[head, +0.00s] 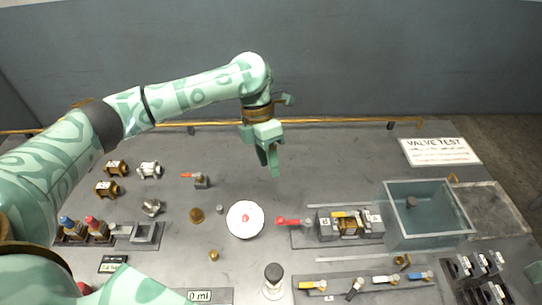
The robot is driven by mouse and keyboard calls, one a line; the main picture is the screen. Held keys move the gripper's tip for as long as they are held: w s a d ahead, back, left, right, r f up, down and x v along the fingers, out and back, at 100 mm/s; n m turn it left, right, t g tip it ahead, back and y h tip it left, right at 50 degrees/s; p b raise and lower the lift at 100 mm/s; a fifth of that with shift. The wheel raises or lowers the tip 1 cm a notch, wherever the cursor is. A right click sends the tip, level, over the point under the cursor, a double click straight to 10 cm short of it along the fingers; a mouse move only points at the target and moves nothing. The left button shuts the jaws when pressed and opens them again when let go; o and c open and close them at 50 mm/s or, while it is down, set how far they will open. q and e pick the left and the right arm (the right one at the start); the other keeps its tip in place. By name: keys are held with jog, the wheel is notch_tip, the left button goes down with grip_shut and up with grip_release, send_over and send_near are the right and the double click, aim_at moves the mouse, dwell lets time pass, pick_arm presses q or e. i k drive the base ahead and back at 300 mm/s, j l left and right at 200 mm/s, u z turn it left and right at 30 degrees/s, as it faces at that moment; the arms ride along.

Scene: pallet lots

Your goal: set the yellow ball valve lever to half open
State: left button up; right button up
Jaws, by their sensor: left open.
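A valve (348,226) sits clamped in a dark fixture right of the table's middle. A yellow lever (341,214) lies across its top, roughly along the fixture's length; its exact angle is too small to tell. A red lever (288,221) sticks out left of the fixture. My left gripper (271,170) is open and empty, pointing down above the back of the table, up and to the left of the yellow lever and apart from it. My right gripper is not in view.
A clear-walled tank (428,232) stands right of the fixture. A round white dish (245,219) is left of the fixture. The table's back middle is clear.

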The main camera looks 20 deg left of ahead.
aim_at(353, 213)
jog(key=k, duration=1.5)
